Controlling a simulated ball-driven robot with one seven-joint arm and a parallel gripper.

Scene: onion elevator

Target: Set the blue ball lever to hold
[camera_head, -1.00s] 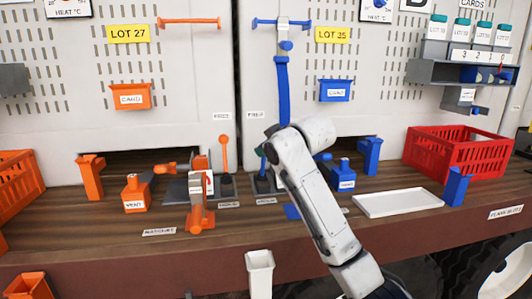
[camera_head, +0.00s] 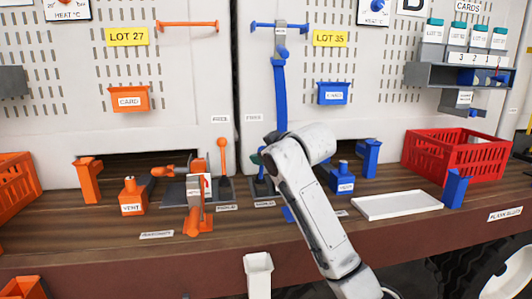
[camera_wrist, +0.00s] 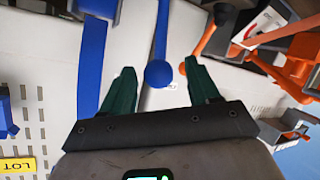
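The blue ball lever (camera_wrist: 158,74) shows in the wrist view as a blue ball on a thin blue rod. My gripper (camera_wrist: 160,66) is open, with one dark green finger on each side of the ball; there is space between the ball and both fingers, and I cannot tell the depth. In the head view my arm covers most of the blue lever and the gripper. A FREE label (camera_head: 254,118) is on the panel above the lever's place, and a HOLD label (camera_head: 265,204) is at the shelf in front of it.
An orange ball lever (camera_head: 222,150) stands upright just left. An orange clamp-like device (camera_head: 194,205) and an orange vent bottle (camera_head: 132,198) are farther left. A blue strap (camera_head: 281,95) hangs above. Right are a blue vent bottle (camera_head: 343,180), white tray (camera_head: 398,205) and red crate (camera_head: 452,158).

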